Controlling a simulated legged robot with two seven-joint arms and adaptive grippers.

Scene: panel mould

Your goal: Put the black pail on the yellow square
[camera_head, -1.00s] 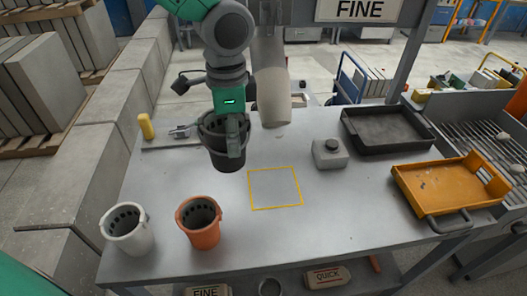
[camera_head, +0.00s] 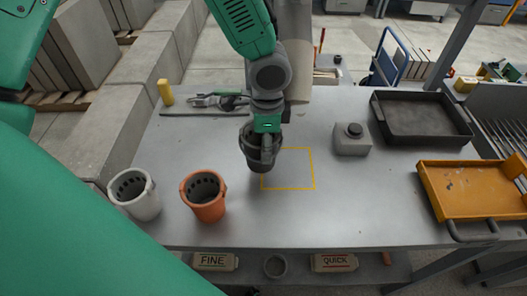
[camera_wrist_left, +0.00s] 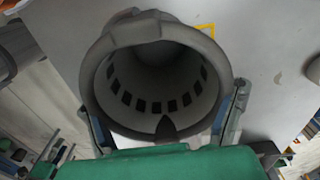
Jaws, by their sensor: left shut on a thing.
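The black pail (camera_head: 257,158) is in my left gripper (camera_head: 266,140), which is shut on its rim. In the head view the pail overlaps the left side of the yellow square (camera_head: 314,170), an outline on the grey table. I cannot tell whether its base touches the table. In the left wrist view the pail (camera_wrist_left: 160,85) shows its open mouth and slotted inner wall, with the gripper's fingers (camera_wrist_left: 165,125) on both sides. A yellow corner (camera_wrist_left: 206,29) shows beyond its rim. My right gripper is not in view.
An orange pail (camera_head: 205,200) and a white pail (camera_head: 138,198) stand at the table's front left. A black tray (camera_head: 425,120) and an orange tray (camera_head: 470,190) lie farther right. The table's front middle is clear.

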